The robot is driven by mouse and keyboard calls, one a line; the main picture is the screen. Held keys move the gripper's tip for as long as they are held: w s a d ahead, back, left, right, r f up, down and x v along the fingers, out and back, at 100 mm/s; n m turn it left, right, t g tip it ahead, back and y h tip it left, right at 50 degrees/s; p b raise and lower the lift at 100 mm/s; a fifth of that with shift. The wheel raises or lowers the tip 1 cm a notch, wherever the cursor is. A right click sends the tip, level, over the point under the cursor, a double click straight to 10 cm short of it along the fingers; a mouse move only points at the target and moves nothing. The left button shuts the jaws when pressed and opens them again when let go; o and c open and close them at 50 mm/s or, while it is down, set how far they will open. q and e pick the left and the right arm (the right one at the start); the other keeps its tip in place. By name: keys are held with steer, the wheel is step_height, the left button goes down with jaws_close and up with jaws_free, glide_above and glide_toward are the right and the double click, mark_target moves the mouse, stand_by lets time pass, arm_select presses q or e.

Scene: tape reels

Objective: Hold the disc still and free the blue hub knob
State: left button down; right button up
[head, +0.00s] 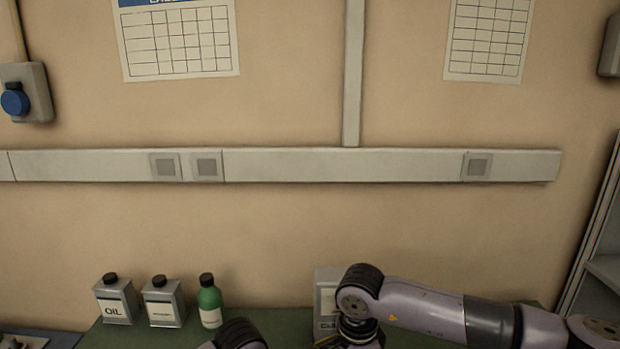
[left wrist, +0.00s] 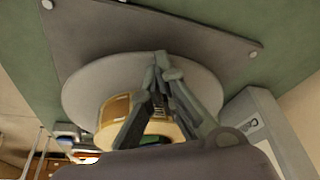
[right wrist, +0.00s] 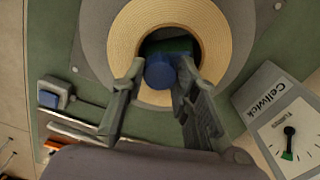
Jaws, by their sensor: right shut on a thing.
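A pale grey disc (left wrist: 90,88) with a tan tape roll (left wrist: 112,112) on it lies over a dark plate in the left wrist view. My left gripper (left wrist: 162,62) reaches over the disc with its fingertips together; contact with the rim is unclear. In the right wrist view the tape roll (right wrist: 126,40) surrounds a dark opening with the blue hub knob (right wrist: 160,72) in it. My right gripper (right wrist: 157,76) has one finger on each side of the knob and is shut on it; the exact contact is hard to see. The head view shows neither disc nor knob.
A light box lettered Cellwick (right wrist: 268,98) with a dial stands close beside the disc. A small blue-topped block (right wrist: 55,92) and metal rods (right wrist: 82,132) lie left of it. An oil can (head: 116,303), another can (head: 162,304) and a green bottle (head: 209,302) stand along the wall.

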arm_select(q)
steer(key=shift+s+f, duration=0.2)
steer(key=shift+f, duration=0.05)
arm_select(e)
steer(key=o, duration=0.8)
steer(key=shift+s+n, duration=0.1)
steer(key=shift+n, duration=0.2)
steer(key=shift+r, duration=2.45)
steer(key=shift+r, duration=0.1)
